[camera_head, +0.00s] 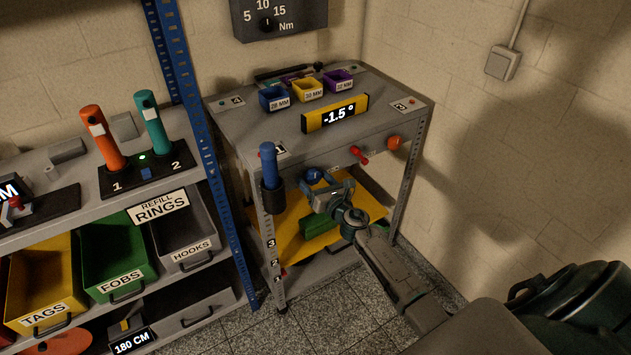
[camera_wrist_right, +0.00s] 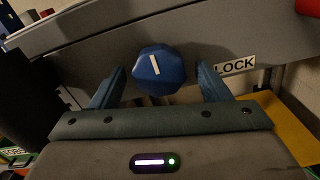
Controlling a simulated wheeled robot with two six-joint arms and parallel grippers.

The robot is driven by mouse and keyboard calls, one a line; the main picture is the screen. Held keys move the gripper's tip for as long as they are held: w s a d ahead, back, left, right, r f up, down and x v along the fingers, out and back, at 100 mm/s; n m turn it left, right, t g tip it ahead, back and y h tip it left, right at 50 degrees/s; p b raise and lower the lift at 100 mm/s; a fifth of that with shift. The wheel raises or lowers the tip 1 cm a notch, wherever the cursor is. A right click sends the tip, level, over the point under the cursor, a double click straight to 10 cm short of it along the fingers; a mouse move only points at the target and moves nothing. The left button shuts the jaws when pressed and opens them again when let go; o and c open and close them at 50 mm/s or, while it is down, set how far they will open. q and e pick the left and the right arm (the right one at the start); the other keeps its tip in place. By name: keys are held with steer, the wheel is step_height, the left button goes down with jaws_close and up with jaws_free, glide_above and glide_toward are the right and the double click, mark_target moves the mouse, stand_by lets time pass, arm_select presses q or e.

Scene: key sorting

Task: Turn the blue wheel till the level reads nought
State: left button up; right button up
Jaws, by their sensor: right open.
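The blue wheel (camera_head: 315,175) sits on the front edge of the grey table (camera_head: 235,125). In the right wrist view the blue wheel (camera_wrist_right: 172,66) is a faceted knob with a white line, tilted slightly from upright. The yellow level (camera_head: 318,122) lies on the tabletop and its display reads -1.5°. My right gripper (camera_head: 326,189) is at the wheel, its blue-grey fingers (camera_wrist_right: 160,84) open on either side, with gaps to the wheel. My left gripper is not in view.
A blue-handled tool (camera_head: 268,165) hangs at the left corner. Small bins (camera_head: 307,91) stand behind the level. A LOCK label (camera_wrist_right: 236,65) is right of the wheel.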

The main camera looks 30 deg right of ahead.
steer(key=c, duration=1)
steer(key=shift+m, duration=0.5)
